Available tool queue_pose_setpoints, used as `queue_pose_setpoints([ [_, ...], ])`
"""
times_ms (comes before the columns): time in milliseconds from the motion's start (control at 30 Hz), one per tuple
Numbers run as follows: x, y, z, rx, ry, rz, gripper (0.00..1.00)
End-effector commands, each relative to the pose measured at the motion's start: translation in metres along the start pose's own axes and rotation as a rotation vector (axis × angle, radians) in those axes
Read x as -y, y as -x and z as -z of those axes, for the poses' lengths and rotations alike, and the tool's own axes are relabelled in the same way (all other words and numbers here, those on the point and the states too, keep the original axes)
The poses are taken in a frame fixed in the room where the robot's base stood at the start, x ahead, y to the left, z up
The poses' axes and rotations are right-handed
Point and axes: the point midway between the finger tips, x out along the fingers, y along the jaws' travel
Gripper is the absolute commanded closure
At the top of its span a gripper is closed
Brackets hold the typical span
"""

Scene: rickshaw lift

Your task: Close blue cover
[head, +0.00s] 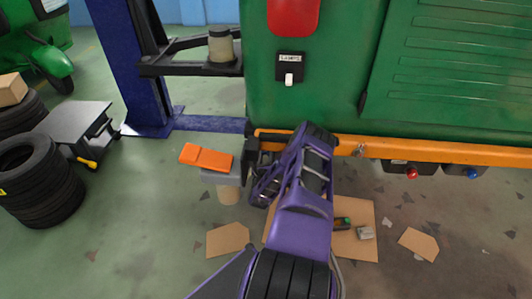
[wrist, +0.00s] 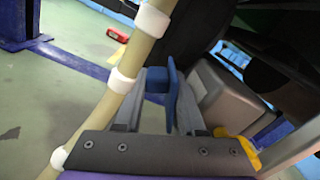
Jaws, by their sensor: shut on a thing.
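A blue piece (wrist: 157,86), which looks like the blue cover, lies between the two fingers of my gripper (wrist: 157,100) in the wrist view. It has a block part and a thin upright flap on its right side. My gripper is shut on it. In the head view my purple arm reaches to the orange rail of the green vehicle (head: 320,90), and the arm hides the blue cover and most of the gripper. How far the cover stands open cannot be told.
A cream pipe with white rings (wrist: 125,72) passes close left of my gripper, and a grey box (wrist: 228,102) is close on its right. An orange piece (head: 206,157) sits left of the arm. A blue lift post (head: 137,70), tyres (head: 38,185) and cardboard (head: 228,240) stand or lie around.

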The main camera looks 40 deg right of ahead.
Motion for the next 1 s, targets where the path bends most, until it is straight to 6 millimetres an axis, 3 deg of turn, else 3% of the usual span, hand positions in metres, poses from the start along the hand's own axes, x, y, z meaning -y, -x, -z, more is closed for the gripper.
queue_pose_setpoints([
  [267, -0.0050, 0.0035, 0.0033, -0.009, -0.003, -0.011, 1.00],
  [300, -0.0051, 0.0035, 0.0033, -0.009, -0.003, -0.011, 0.60],
  [433, -0.0043, 0.0028, 0.0025, -0.007, -0.002, -0.009, 0.39],
  [800, -0.0020, 0.0006, 0.0001, -0.001, 0.018, -0.003, 0.39],
  [1000, -0.0107, 0.0003, -0.0001, 0.004, 0.189, -0.005, 0.39],
])
